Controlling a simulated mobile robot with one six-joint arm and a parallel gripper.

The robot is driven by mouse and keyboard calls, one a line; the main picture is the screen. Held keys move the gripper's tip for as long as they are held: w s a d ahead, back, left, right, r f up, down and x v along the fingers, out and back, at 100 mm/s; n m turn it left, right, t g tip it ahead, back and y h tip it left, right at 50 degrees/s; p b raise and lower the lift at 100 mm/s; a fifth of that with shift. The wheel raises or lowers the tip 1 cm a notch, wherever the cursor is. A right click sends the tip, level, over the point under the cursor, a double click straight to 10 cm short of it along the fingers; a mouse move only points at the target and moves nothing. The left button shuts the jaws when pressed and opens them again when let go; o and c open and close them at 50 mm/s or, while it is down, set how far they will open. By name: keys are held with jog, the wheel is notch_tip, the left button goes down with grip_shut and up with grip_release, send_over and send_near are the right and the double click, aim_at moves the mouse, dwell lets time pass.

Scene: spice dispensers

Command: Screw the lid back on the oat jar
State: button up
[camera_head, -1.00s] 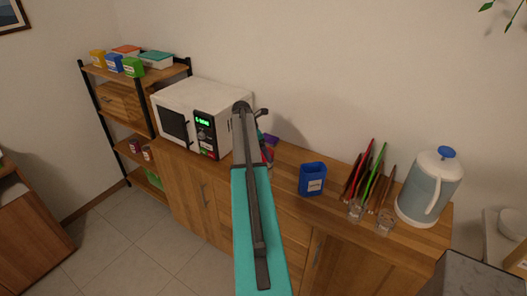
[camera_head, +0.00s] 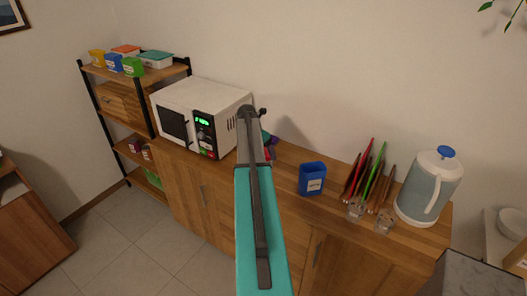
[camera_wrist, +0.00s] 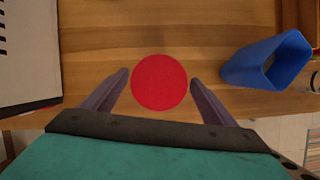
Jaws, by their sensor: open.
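A round red lid (camera_wrist: 159,82) shows from above in the wrist view, over the wooden counter. It lies between the two fingers of my gripper (camera_wrist: 160,76), with a gap on each side. My gripper is open and holds nothing. I cannot tell whether the lid sits on a jar or lies on the counter. In the head view my own arm hides most of this spot, next to the microwave. No oat jar can be made out for certain.
A blue open-topped container (camera_head: 312,178) stands right of my gripper and also shows in the wrist view (camera_wrist: 268,62). A white microwave (camera_head: 200,116) stands left. A rack of coloured boards (camera_head: 366,172), small glasses (camera_head: 356,209) and a kettle (camera_head: 428,188) stand further right.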

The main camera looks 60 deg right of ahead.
jog(key=shift+n, duration=0.3)
jog(key=shift+s+n+t, duration=0.1)
jog(key=shift+n+t, duration=0.8)
jog(key=shift+n, duration=1.4)
jog(key=c, duration=1.1)
jog(key=shift+m+g, duration=0.55)
jog(key=shift+m, duration=0.9)
jog(key=shift+m+g, duration=0.55)
jog(key=shift+m, duration=0.9)
jog(key=shift+f+m+g+y, duration=0.1)
jog(key=shift+m+g+y, duration=0.35)
jog(key=shift+m, duration=1.25)
